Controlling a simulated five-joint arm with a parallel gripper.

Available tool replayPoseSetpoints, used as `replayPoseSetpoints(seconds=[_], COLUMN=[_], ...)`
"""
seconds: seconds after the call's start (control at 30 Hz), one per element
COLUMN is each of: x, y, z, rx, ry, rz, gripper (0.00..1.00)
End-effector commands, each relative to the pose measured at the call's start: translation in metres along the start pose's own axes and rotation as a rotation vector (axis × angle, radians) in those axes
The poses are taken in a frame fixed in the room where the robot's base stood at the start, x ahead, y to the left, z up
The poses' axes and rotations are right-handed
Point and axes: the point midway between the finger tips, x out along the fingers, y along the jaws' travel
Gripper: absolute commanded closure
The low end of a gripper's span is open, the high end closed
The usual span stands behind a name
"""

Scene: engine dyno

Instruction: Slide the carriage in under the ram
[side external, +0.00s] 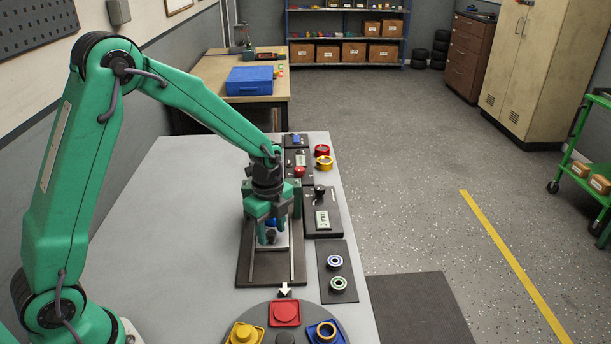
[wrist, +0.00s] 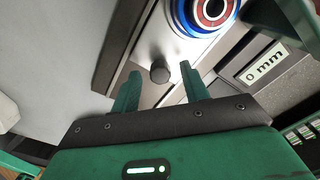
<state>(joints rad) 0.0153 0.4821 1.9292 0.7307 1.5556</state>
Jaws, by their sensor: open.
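The carriage, a silver plate with a dark round knob (wrist: 160,72) on it, sits on a dark base with two rails (side external: 270,268) in the side view. A blue, white and red ringed round part (wrist: 208,12) is on it beyond the knob in the wrist view. My gripper (side external: 271,233) is open, pointing down over the carriage. In the wrist view its two green fingers (wrist: 160,76) stand either side of the knob, with visible gaps; contact cannot be told. The ram is not clearly seen; my gripper and wrist hide much of that spot.
A panel with a "0 mm" display (wrist: 265,62) lies to the right; it shows in the side view (side external: 322,220). Two ringed parts sit on a dark plate (side external: 328,262). A round tray (side external: 258,315) with coloured pieces is in front. The table's left is clear.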

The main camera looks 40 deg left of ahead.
Motion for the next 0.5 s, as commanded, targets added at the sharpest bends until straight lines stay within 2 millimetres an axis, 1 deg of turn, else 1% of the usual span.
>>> replayPoseSetpoints(seconds=[0.17,0.5], x=[-0.011,-0.054], y=[-0.001,-0.001], z=[0.0,0.0], rx=[0.0,0.0], ry=[0.0,0.0], rz=[-0.004,-0.005], gripper=[0.55,0.55])
